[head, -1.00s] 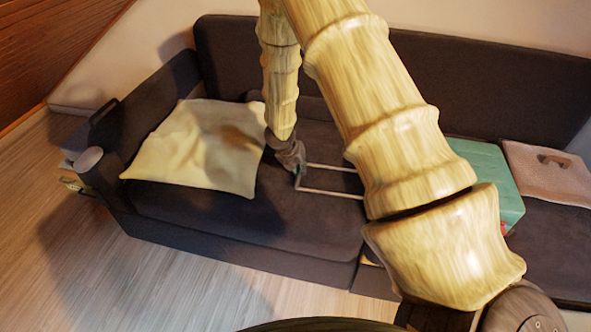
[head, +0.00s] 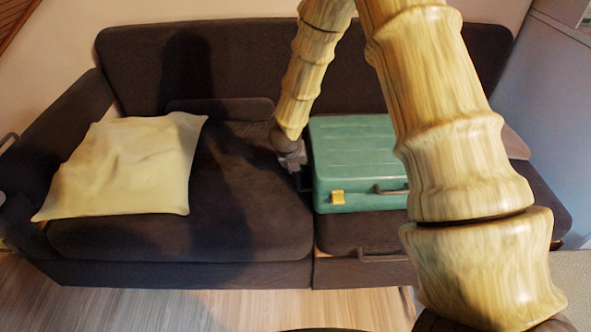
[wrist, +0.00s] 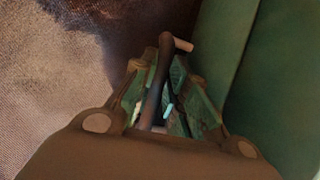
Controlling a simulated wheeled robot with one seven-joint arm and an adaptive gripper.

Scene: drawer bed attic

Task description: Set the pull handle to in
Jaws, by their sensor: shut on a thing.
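The green suitcase (head: 352,155) lies flat on the sofa seat. My gripper (head: 304,182) is down beside its left side, close against it. In the wrist view my gripper (wrist: 160,92) is shut on the dark bar of the pull handle (wrist: 154,88). Short pale rod pieces show at the bar, toward the suitcase side (wrist: 265,80). In the head view no length of rail shows between gripper and suitcase. The handle there is mostly hidden by my gripper, so I cannot tell whether it is fully seated.
The dark sofa (head: 240,215) fills the view. A cream cushion (head: 125,168) lies on its left seat. A pinkish-brown thing (head: 515,145) shows behind my arm at the right. The seat between cushion and gripper is clear.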

